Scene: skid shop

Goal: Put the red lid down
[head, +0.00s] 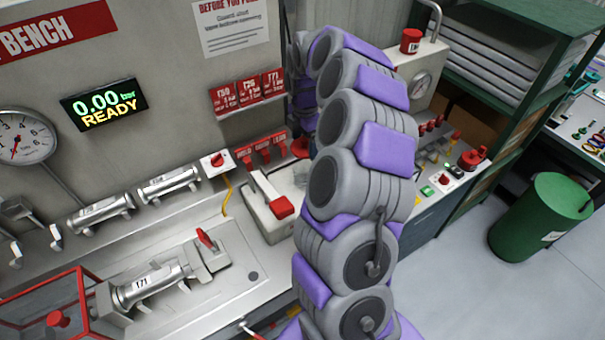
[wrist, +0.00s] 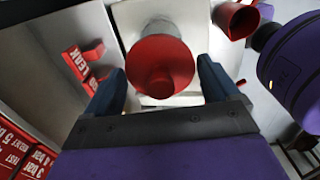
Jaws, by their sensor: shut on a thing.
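The red lid (wrist: 160,66) is a round red disc between the two dark fingers of my gripper (wrist: 160,84) in the wrist view. My gripper is shut on it. A pale, flat surface lies beyond the lid; whether the lid touches it I cannot tell. In the head view a bit of red, probably the lid (head: 300,148), shows at the left edge of my arm, above the bench. My gripper's fingers are hidden there behind my arm.
A white box with a red-ended lever (head: 270,207) stands left of my arm. Red tags (head: 262,150) hang behind. A clamped cylinder (head: 150,284) and a red-framed guard (head: 55,315) occupy the bench's left. A green drum (head: 541,220) stands right. A red cup-like thing (wrist: 237,20) shows upper right in the wrist view.

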